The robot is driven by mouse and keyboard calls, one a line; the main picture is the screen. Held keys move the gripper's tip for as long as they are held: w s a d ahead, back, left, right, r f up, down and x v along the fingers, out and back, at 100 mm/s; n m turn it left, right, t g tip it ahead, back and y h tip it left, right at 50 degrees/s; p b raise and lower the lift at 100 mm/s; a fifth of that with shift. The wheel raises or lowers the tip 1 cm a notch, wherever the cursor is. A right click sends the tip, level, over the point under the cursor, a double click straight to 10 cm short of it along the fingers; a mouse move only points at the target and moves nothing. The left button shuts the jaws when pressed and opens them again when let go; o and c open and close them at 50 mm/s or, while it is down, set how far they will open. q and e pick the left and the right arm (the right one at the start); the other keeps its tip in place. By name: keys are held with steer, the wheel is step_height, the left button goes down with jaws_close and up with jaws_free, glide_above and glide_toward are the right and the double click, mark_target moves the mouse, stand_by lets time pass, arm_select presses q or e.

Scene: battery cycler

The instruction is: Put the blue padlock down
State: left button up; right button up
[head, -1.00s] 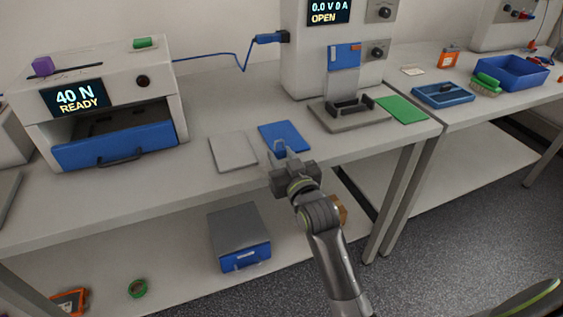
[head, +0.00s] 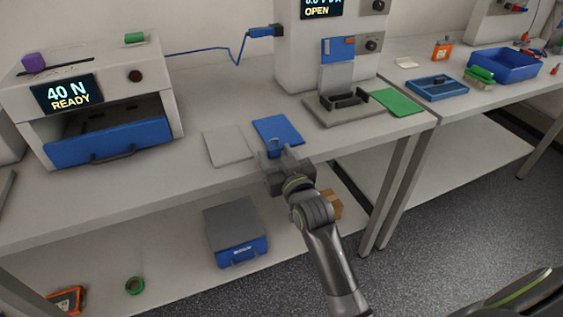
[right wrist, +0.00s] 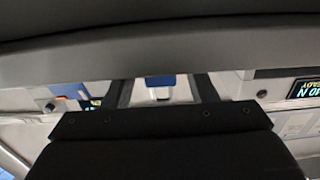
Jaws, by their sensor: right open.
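The small blue padlock (head: 274,153) is at the front part of the blue mat (head: 277,130), its thin pale shackle showing against the mat. Its blue body is hard to tell from the mat. My right gripper (head: 280,157) is at the mat's front edge, just in front of the padlock, with its jaws open. In the right wrist view a blue block, seemingly the padlock (right wrist: 160,80), shows between the two spread fingers (right wrist: 165,92), with gaps on both sides. My left gripper is not in view.
A grey mat (head: 228,146) lies to the left and a green mat (head: 397,102) to the right. A grey fixture (head: 343,108) stands behind. The press with a blue drawer (head: 110,143) is at left.

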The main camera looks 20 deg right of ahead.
steer(key=shift+s, duration=0.3)
steer(key=s+b, duration=0.1)
steer(key=s, duration=0.9)
steer(key=s+d+f+g, duration=0.1)
steer(key=s+f+g, duration=0.15)
steer(key=f, duration=0.95)
steer(key=s+f+g, duration=0.2)
steer(key=f+g, duration=0.1)
steer(key=f, duration=0.9)
steer(key=s+d+f+g, duration=0.1)
steer(key=s+f+g, duration=0.2)
steer(key=f, duration=0.8)
steer(key=s+d+f+g, duration=0.3)
steer(key=s+f, duration=0.7)
steer(key=s, duration=0.1)
steer(key=s+d+f+g+h, duration=0.1)
steer(key=s+d+f+g, duration=0.2)
steer(key=s+f, duration=0.7)
steer(key=shift+s+m, duration=0.4)
steer(key=shift+s, duration=0.5)
steer(key=s+d+f, duration=0.1)
steer(key=s, duration=0.2)
steer(key=s+f+g, duration=0.1)
steer(key=s, duration=0.3)
steer(key=s+d+f+g, duration=0.1)
steer(key=s, duration=0.2)
steer(key=shift+s+d+f+h, duration=0.15)
steer(key=shift+s+d+h, duration=0.05)
steer(key=shift+d+h, duration=0.1)
steer(key=shift+c, duration=1.2)
